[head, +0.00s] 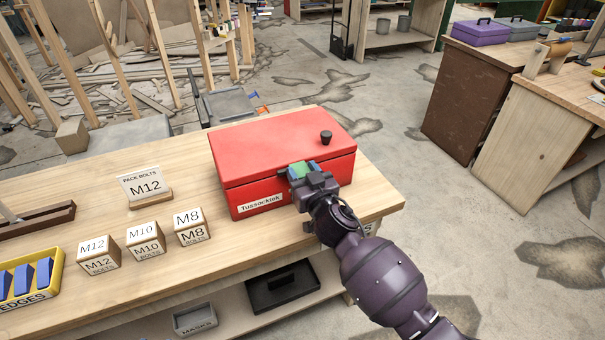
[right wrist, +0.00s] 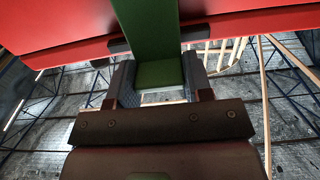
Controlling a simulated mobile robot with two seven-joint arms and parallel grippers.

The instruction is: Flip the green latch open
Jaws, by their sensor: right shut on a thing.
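The red box (head: 280,150) sits on the wooden workbench with its lid down. It has a black knob (head: 326,137) on top and a name label (head: 261,203) on its front. The green latch (head: 299,170) is on the front face near the right end, partly hidden by my right gripper. My right gripper (head: 305,176) is at the front of the box, shut on the latch. In the right wrist view the green latch (right wrist: 158,74) runs down from the red box (right wrist: 255,18) between my fingers. My left gripper is not in view.
Blocks marked M12 (head: 99,255), M10 (head: 145,240) and M8 (head: 191,227) stand left of the box. A "Pack bolts M12" sign (head: 145,186) stands behind them. A yellow bin (head: 50,267) of blue wedges is at far left. The workbench (head: 240,248) is clear in front of the box.

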